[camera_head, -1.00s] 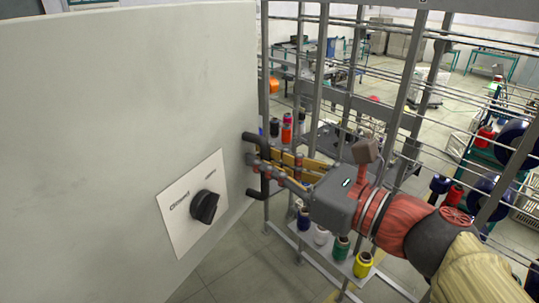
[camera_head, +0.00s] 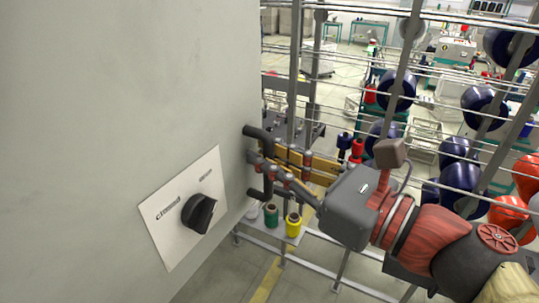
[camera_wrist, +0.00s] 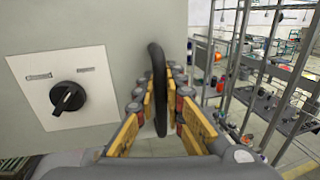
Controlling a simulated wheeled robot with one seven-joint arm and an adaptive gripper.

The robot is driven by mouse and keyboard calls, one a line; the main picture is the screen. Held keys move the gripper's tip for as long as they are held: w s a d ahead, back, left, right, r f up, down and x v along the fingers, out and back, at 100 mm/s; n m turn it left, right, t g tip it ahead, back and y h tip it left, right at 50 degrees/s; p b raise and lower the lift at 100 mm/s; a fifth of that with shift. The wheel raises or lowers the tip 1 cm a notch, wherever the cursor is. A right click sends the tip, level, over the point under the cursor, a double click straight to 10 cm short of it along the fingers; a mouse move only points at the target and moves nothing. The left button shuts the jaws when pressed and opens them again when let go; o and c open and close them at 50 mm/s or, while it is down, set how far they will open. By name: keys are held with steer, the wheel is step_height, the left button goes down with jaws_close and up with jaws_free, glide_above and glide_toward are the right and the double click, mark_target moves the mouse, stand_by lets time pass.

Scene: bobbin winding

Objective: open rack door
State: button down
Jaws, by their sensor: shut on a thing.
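The rack door (camera_head: 110,110) is a large pale grey panel filling the left of the head view, and it also shows in the wrist view (camera_wrist: 100,30). A dark curved handle (camera_head: 258,132) stands on its right edge. My gripper (camera_head: 268,168) comes from the right and is shut on the handle's middle. In the wrist view the handle (camera_wrist: 157,75) runs upright between the yellow finger pads of my gripper (camera_wrist: 160,100). A white plate (camera_head: 170,225) with a black knob (camera_head: 199,212) sits on the panel, left of the handle.
A metal rack frame with rods (camera_head: 398,80) stands to the right, behind my arm. Dark blue spools (camera_head: 478,105) and orange spools (camera_head: 510,215) hang there. A green bobbin (camera_head: 271,215) and a yellow bobbin (camera_head: 293,225) stand on a low shelf below my gripper.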

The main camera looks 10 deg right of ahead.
steer(key=c, duration=1.9)
jaws_free()
steer(key=shift+v, duration=3.7)
steer(key=shift+s, duration=0.1)
